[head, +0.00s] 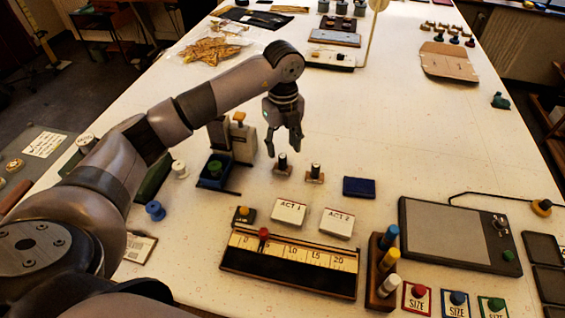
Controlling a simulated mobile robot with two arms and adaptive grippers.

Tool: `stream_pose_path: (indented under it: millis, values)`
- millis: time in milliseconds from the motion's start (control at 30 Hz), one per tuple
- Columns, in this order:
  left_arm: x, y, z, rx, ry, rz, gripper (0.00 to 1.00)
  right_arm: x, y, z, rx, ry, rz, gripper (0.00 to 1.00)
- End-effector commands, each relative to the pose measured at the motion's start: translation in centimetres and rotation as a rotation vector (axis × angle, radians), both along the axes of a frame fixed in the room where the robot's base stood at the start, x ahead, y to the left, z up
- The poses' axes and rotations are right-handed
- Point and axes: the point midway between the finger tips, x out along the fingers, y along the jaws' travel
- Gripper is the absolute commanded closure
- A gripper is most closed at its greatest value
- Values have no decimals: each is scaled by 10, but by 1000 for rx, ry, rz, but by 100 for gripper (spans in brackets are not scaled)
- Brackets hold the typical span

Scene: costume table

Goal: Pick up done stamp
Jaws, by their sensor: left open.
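Two small stamps with dark handles and light tops stand side by side on the white table, a left one (282,164) and a right one (315,173). No word can be read on either, so I cannot tell which is the done stamp. My left gripper (284,150) is open and empty, pointing down. In the picture its fingertips lie just above and around the top of the left stamp; I cannot tell whether they touch it. My right gripper is not in view.
A blue pad (359,187) lies right of the stamps. ACT 1 (289,212) and ACT 2 (337,222) blocks stand in front, behind a numbered slider box (291,263). A blue-based device (240,150) stands close left of the gripper.

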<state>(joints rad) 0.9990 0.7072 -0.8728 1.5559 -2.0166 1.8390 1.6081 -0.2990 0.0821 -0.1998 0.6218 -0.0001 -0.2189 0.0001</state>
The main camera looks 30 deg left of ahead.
Motion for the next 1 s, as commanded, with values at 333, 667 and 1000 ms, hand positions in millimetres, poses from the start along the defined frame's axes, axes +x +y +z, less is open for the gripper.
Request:
stream_pose_path:
  millis: [333, 667, 1000]
  values:
    - [-1, 2, -44, 0, 4, -1, 56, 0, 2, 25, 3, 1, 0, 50]
    - [0, 2, -53, 0, 0, -1, 56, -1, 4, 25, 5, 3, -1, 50]
    - [0, 2, -52, 0, 0, -1, 79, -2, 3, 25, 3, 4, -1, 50]
